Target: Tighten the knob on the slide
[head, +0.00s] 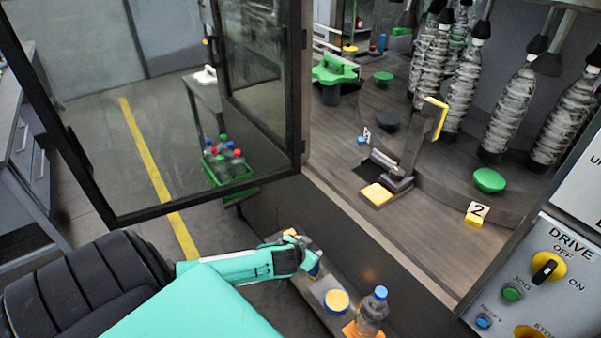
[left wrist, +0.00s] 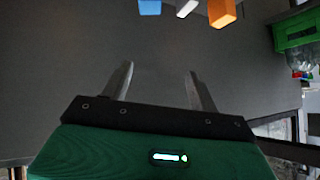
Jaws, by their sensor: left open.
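The slide (head: 398,184) stands on the machine deck at the centre right, with a grey upright carrying a yellow pad (head: 435,118). A yellow block (head: 376,195) lies at its front left. I cannot tell for sure which part is its knob; no turning of it shows. My left gripper (head: 312,262) is low in front of the machine, below and left of the slide and well apart from it. In the left wrist view the two fingers of the left gripper (left wrist: 160,85) are spread with nothing between them. My right gripper is in neither view.
An open glass door (head: 296,100) stands left of the deck. A ledge holds a yellow-topped jar (head: 336,301) and a blue-capped bottle (head: 371,312). Wrapped bottles (head: 510,110) hang above a turntable with green knobs (head: 489,180). A control panel (head: 545,270) is at the right.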

